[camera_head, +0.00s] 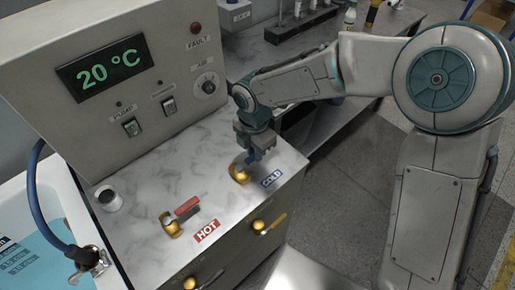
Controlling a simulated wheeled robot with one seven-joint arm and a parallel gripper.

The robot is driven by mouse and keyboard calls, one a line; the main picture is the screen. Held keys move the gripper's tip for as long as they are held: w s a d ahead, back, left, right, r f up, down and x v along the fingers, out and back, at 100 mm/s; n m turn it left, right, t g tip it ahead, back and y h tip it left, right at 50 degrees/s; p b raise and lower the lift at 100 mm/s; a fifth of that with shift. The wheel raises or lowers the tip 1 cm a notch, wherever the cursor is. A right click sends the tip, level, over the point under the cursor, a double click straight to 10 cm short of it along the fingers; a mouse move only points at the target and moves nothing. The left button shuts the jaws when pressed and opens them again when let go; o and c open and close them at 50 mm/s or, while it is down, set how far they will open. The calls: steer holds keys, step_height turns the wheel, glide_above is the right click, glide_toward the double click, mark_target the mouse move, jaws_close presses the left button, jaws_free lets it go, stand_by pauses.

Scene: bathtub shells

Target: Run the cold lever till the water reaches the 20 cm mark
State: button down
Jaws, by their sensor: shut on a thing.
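The cold lever (238,174) has a brass base on the marble top, beside the blue COLD label (271,178). My gripper (250,160) reaches down over it from behind and is shut on it; the gripper hides most of the handle. The water (28,262) is pale blue in the white tub (75,205) at the lower left. Dark markings show at the water's left, cut off by the picture edge, and I cannot read the 20 cm mark or the level. A chrome fitting (88,260) with a blue hose sits at the tub's rim.
The hot lever (172,227), with a red handle, stands near the red HOT label (206,231). The panel display (104,68) reads 20 °C. Brass drawer pulls (268,225) project from the front.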

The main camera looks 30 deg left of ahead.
steer(key=shift+a+r, duration=0.1)
steer(key=shift+a, duration=0.05)
steer(key=c, duration=1.3)
jaws_free()
step_height(320, 180, up, 14)
steer(key=shift+f+b, duration=0.15)
steer(key=shift+b, duration=0.2)
